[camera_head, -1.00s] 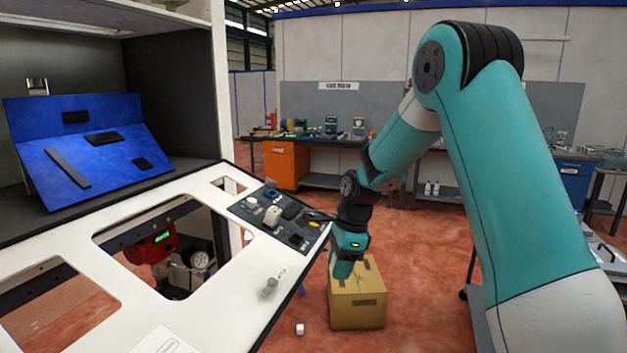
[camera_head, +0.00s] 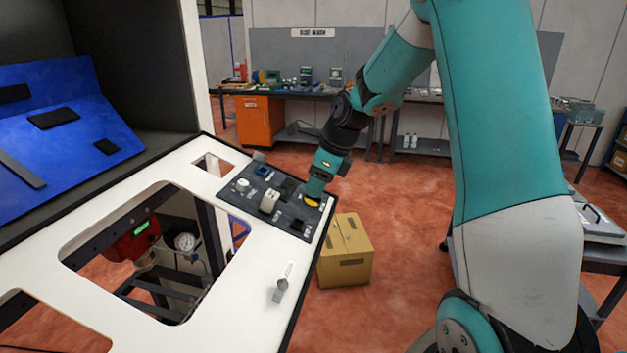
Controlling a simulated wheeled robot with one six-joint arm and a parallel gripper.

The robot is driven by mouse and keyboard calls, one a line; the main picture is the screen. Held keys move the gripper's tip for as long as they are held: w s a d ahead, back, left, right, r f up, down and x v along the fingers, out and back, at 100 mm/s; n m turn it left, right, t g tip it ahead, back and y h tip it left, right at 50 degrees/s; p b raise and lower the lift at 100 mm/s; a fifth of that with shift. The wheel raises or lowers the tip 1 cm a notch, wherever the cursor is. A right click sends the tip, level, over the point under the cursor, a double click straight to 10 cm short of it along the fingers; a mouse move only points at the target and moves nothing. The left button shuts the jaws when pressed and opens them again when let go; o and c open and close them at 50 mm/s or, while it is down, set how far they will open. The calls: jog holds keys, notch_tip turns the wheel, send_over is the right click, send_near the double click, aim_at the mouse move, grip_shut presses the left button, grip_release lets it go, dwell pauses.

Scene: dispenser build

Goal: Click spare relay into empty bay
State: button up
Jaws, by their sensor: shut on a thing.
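My gripper (camera_head: 312,198) is low over the right end of a dark grey parts tray (camera_head: 232,198) on the white worktop. Its jaws are shut on a small yellow piece (camera_head: 311,203) at that end of the tray. The contact is too small to show whether the piece touches the tray. A beige block (camera_head: 270,200), a round white part (camera_head: 243,185) and a blue part (camera_head: 262,171) sit on the tray. I cannot tell which part is the spare relay. I cannot make out an empty bay.
The white worktop (camera_head: 232,265) has a large cutout showing a red device (camera_head: 133,243) and a round gauge (camera_head: 185,242). A small grey lever (camera_head: 280,290) stands near its front edge. A blue sloped board (camera_head: 65,135) is at left.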

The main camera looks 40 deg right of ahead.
jog(key=b, duration=0.7)
send_over(297, 225)
jog(key=s+d, duration=0.2)
jog(key=f, duration=0.6)
jog(key=shift+s+a+f, duration=0.15)
jog(key=shift+a+f, duration=0.1)
jog(key=shift+f, duration=0.1)
jog(key=shift+x, duration=1.25)
jog(key=shift+p, duration=1)
jog(key=shift+w+a+f, duration=0.15)
jog(key=shift+w+f, duration=0.1)
dwell(0.3)
jog(key=o, duration=1.6)
jog(key=shift+r, duration=0.1)
